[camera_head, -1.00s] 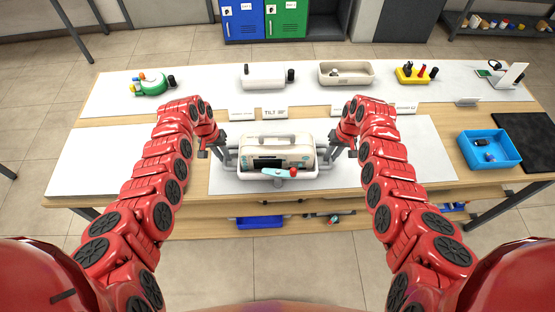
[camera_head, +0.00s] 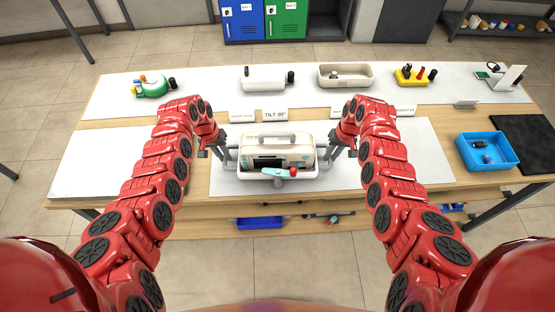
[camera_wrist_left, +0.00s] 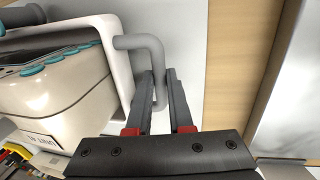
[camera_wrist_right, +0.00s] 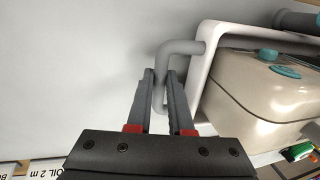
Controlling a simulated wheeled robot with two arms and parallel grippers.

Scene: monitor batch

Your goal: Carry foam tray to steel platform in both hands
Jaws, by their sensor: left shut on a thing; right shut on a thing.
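Grey bent tube handles stick out from both tray ends. My left gripper (camera_head: 227,153) is shut on the left handle (camera_wrist_left: 157,62), between its fingers in the left wrist view. My right gripper (camera_head: 333,152) is shut on the right handle (camera_wrist_right: 163,65) in the same way. The tray looks level, over the grey-white mat (camera_head: 400,150); its underside is hidden. I cannot pick out a steel platform.
Along the bench's back stand a green device (camera_head: 152,88), a white case (camera_head: 264,78), a beige tray (camera_head: 345,76) and a yellow holder (camera_head: 411,77). Small label cards (camera_head: 275,115) stand just behind the tray. A blue bin (camera_head: 486,151) is at right.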

